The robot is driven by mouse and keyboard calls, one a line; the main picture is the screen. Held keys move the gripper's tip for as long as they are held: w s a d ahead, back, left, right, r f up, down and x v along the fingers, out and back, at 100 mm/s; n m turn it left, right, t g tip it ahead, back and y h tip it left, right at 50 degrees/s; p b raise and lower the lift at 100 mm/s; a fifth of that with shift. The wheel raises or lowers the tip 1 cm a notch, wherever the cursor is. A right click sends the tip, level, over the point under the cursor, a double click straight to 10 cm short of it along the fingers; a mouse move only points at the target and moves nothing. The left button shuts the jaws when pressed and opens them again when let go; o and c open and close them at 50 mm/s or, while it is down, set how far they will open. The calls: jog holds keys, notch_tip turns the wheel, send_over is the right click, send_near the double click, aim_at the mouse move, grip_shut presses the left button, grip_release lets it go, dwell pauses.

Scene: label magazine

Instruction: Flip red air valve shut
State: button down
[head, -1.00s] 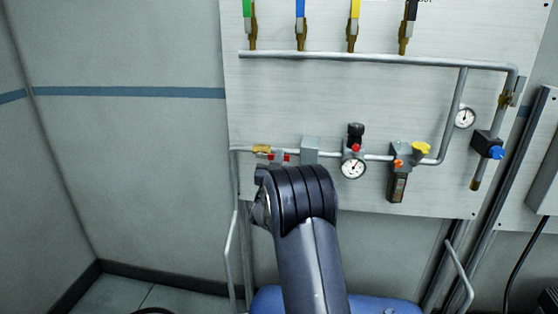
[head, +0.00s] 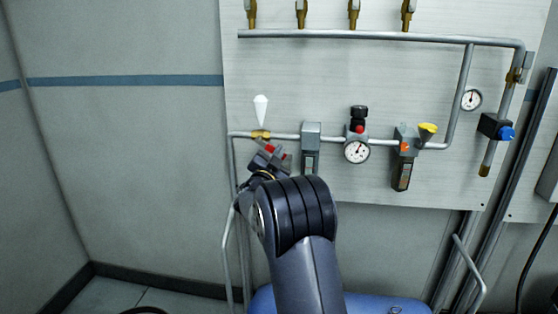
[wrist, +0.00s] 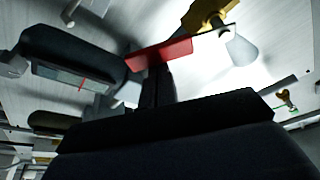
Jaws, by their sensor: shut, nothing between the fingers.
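The red valve handle (head: 269,147) slopes down to the right from its brass body (head: 260,134) at the left of the lower pipe. In the wrist view the red handle (wrist: 165,50) shows as a bar beside the brass body (wrist: 208,14). My gripper (head: 276,153) is shut and empty, and its tip crosses in front of the handle. In the wrist view my dark fingers (wrist: 160,80) meet the handle's near edge and appear to touch it. A white cone-shaped piece (head: 260,110) stands above the brass body.
A blue knob (head: 505,133) is at the far right. The wall to the left is clear.

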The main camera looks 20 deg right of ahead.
jog(key=a+f+m+g, duration=0.1)
jog(key=m, duration=0.2)
jog(key=w+a+f+m+g+b, duration=0.1)
jog(key=m, duration=0.2)
jog(key=w+f+m+g+b, duration=0.1)
jog(key=f+m, duration=0.1)
jog(key=m, duration=0.1)
jog(key=shift+a+m+g, duration=0.3)
jog(key=shift+a+m, duration=0.1)
jog(key=shift+d, duration=0.1)
jog(key=s+d, duration=0.1)
jog(key=s+d+r, duration=0.1)
jog(key=d, duration=0.1)
jog(key=shift+s+d+r, duration=0.1)
jog(key=shift+s, duration=0.05)
jog(key=v, duration=1)
